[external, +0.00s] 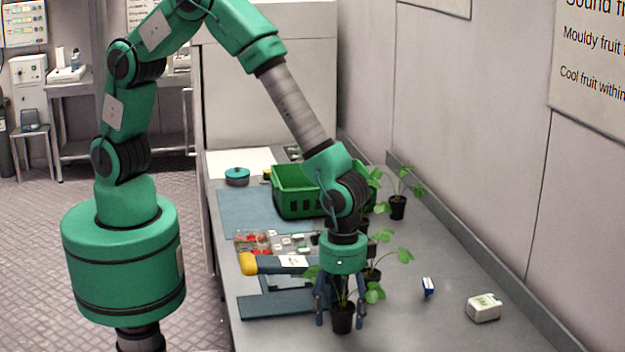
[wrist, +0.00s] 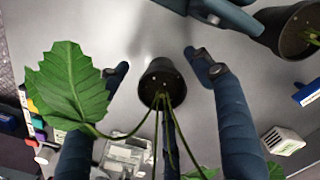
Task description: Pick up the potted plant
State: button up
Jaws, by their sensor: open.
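A potted plant with a black pot (external: 342,319) and broad green leaves stands near the front of the grey bench. My gripper (external: 340,310) points down over it, with its fingers at either side of the pot. In the wrist view, my gripper (wrist: 156,65) is open, and the black pot (wrist: 162,78) shows between the fingertips with a visible gap on each side. Its stems run back between the fingers, and a large leaf (wrist: 68,86) lies over the left finger. My gripper hides part of the plant in the external view.
A second potted plant (external: 372,274) stands close behind; its pot shows in the wrist view (wrist: 287,32). Another plant (external: 398,207) stands farther back near a green crate (external: 298,205). A blue item (external: 428,287) and white device (external: 484,308) lie right.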

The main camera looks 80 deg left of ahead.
aim_at(341, 305)
dwell(0.4)
jog(key=c, duration=1.3)
jog(key=shift+r, duration=0.1)
notch_tip(341, 305, up, 10)
jog(key=shift+f+p, duration=0.1)
jog(key=shift+p, duration=0.5)
